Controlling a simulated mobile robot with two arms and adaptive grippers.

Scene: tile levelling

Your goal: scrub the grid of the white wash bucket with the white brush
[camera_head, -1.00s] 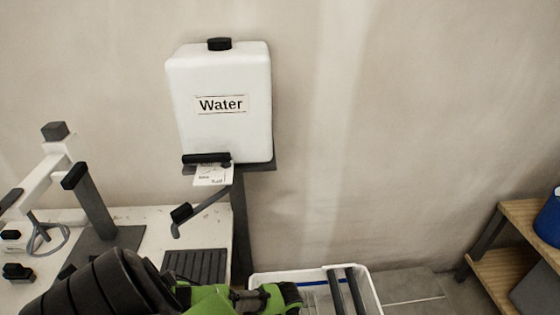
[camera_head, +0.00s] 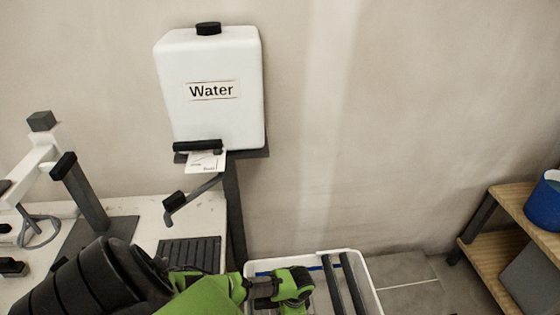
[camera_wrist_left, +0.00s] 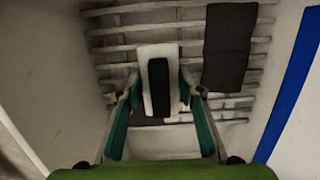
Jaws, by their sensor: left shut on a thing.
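The white wash bucket (camera_head: 372,283) stands at the bottom centre of the head view, partly cut off by the lower edge. In the left wrist view its pale wall (camera_wrist_left: 40,65) surrounds a grid of light slats (camera_wrist_left: 110,42). My left gripper (camera_head: 292,286) is over the left part of the bucket. In the left wrist view its teal fingers are shut on the white brush (camera_wrist_left: 146,68), which has a dark strip along its middle. The brush is in front of the slats; I cannot tell whether it touches them. My right gripper is not in view.
Dark rollers (camera_head: 354,285) cross the bucket's right part. A white water tank (camera_head: 210,105) on a bracket stands behind, with a lever below it. A worktable (camera_head: 145,215) is at left. A wooden shelf (camera_head: 520,208) with a blue bucket (camera_head: 543,203) is at right.

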